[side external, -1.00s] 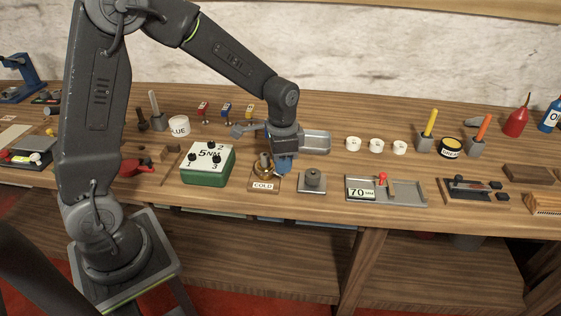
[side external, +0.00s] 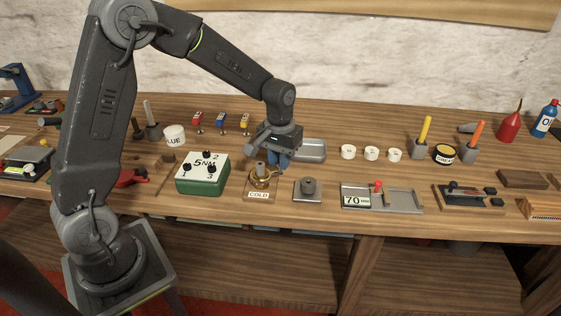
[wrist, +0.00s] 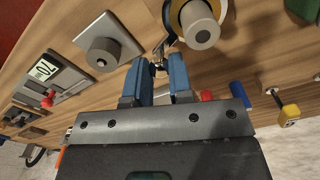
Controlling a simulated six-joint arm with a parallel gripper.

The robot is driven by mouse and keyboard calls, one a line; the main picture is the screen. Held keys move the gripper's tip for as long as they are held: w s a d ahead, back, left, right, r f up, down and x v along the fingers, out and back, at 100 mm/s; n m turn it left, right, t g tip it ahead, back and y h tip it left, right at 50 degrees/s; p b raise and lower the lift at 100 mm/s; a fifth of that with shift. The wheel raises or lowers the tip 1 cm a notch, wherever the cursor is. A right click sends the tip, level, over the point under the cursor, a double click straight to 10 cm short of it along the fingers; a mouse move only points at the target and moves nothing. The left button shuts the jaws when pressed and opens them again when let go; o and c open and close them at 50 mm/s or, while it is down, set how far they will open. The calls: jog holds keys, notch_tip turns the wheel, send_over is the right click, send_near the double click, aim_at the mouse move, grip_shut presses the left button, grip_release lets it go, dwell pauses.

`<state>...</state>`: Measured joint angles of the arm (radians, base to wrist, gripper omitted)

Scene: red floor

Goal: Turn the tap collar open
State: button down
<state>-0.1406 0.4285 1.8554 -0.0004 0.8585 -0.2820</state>
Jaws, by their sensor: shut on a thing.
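The tap stands on a wooden base with a "COLD" label (side external: 258,195), with a brass collar (side external: 262,182) around a grey upright post. In the wrist view the tap's grey post (wrist: 201,32) is at the top, with a metal lever (wrist: 163,46) sticking out from the collar toward my fingers. My gripper (side external: 278,162) is behind and to the right of the tap, pointing down. In the wrist view its blue fingers (wrist: 162,72) are shut on the end of that lever, beside the post. The far side of the collar is partly hidden.
A green "5NM" box (side external: 203,174) with black knobs stands close left of the tap. A grey plate with a round knob (side external: 308,187) is close right. A metal tray (side external: 310,150) lies behind my gripper. The front bench strip is clear.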

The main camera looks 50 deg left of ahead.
jog(key=shift+w+a+n, duration=0.15)
jog(key=shift+a+n, duration=0.3)
jog(key=shift+n, duration=0.65)
jog(key=c, duration=1)
grip_release()
jog(key=shift+r, duration=0.15)
notch_tip(320, 180, up, 14)
jog(key=shift+f, duration=0.2)
jog(key=s+d+m+t, duration=0.2)
jog(key=s, duration=0.5)
jog(key=s+d+r+m+t, duration=0.1)
jog(key=s+d+m, duration=0.1)
jog(key=s, duration=0.5)
jog(key=s+d+m+t, duration=0.2)
jog(key=s+d+m, duration=0.1)
jog(key=s, duration=0.5)
jog(key=shift+s+r+t, duration=0.1)
jog(key=shift+r+t, duration=0.1)
jog(key=shift+t, duration=0.1)
